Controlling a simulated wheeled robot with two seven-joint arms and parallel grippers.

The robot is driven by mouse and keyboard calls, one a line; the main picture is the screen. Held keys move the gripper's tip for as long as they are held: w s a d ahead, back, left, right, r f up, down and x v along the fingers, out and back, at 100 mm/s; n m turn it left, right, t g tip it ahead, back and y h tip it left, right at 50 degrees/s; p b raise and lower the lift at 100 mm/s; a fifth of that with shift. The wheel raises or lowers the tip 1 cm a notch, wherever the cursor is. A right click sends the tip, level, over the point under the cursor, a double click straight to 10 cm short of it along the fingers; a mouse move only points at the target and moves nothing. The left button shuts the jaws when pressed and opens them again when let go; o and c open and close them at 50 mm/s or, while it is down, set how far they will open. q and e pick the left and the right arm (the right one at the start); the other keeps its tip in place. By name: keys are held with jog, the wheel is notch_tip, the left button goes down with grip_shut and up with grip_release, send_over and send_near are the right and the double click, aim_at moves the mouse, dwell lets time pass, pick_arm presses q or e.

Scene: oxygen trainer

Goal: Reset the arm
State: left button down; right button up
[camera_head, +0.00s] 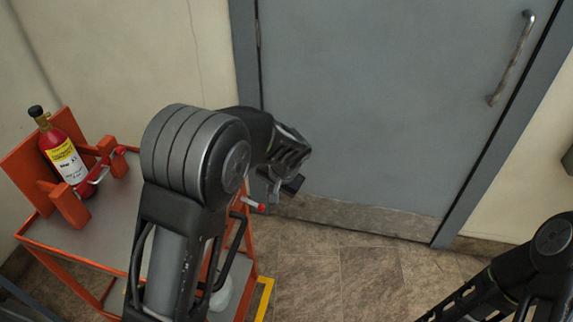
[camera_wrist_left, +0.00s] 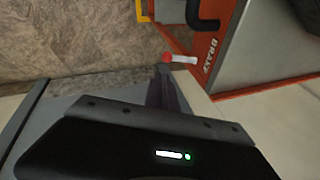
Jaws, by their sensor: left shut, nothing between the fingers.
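My left arm rises through the middle of the head view and bends to the right. Its left gripper (camera_head: 287,186) hangs in front of the grey door, shut and empty. In the left wrist view the closed fingers (camera_wrist_left: 166,88) show as a narrow dark shape, with nothing held. Part of my right arm (camera_head: 510,275) shows at the lower right of the head view, but its gripper is out of the picture.
An orange cart (camera_head: 112,222) stands at left, holding a red bottle (camera_head: 66,150) with a yellow and white label in an orange cradle. A white, red-tipped handle (camera_head: 253,205) projects near my left gripper. The grey door (camera_head: 390,100) is closed. Brown floor (camera_head: 350,275) lies clear between the arms.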

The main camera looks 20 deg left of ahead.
pick_arm(q)
jog(key=s+d+f+m+t+h, duration=0.15)
jog(key=s+d+f+h, duration=0.25)
jog(key=d+f, duration=0.6)
jog(key=s+d+f+n+g+h, duration=0.1)
jog(key=s+f, duration=0.2)
jog(key=s, duration=0.5)
jog(key=s+d+f+n+g+h, duration=0.1)
jog(key=s+f, duration=0.3)
jog(key=s, duration=0.5)
jog(key=s+d+f+n+g+h, duration=0.1)
jog(key=s+d+f+n+g, duration=0.1)
jog(key=s, duration=0.6)
notch_tip(320, 180, down, 2)
jog(key=shift+s+d+f+n, duration=0.15)
jog(key=shift+d+f+n, duration=0.1)
jog(key=shift+d+n, duration=0.35)
jog(key=shift+a, duration=0.1)
